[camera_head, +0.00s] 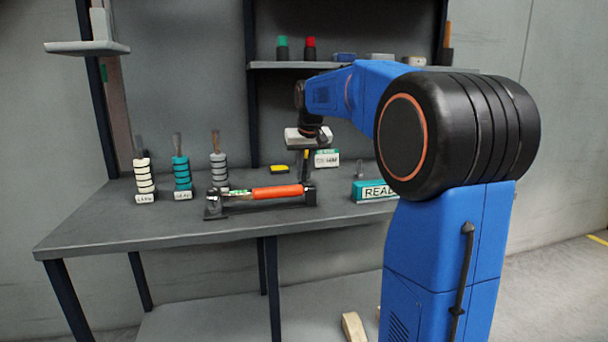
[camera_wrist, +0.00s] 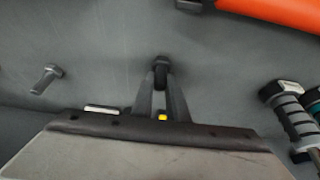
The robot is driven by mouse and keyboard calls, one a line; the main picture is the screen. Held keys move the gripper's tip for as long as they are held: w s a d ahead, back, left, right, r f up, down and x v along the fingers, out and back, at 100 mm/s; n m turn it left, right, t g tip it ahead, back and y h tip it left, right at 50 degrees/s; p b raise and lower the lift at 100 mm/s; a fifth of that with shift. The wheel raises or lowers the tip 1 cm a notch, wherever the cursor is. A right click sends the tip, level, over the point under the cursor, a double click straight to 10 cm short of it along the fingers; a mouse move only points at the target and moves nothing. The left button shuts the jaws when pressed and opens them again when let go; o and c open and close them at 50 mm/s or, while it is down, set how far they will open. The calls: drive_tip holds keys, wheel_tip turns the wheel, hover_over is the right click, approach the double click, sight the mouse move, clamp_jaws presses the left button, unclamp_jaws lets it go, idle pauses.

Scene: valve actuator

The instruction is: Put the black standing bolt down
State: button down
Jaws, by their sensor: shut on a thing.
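My gripper (camera_wrist: 161,82) is shut on the black bolt (camera_wrist: 162,62), whose dark head shows at the fingertips in the wrist view. Its shank is not clearly visible, and I cannot tell whether the bolt touches the table. In the head view my gripper (camera_head: 305,167) points down over the workbench (camera_head: 120,232), just behind the right end of the orange valve actuator (camera_head: 278,192). The held bolt is too small to make out there. The actuator's orange body also shows at the top right of the wrist view (camera_wrist: 272,10).
A grey bolt (camera_wrist: 46,78) is on the bench at the left of the wrist view. A teal sign block (camera_head: 371,191) is to the right.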

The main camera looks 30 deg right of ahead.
drive_tip(key=shift+f, duration=0.45)
drive_tip(key=c, duration=1.7)
unclamp_jaws()
drive_tip(key=shift+f, duration=0.1)
drive_tip(key=shift+c, duration=0.2)
drive_tip(key=v, duration=1.2)
drive_tip(key=shift+s, duration=0.1)
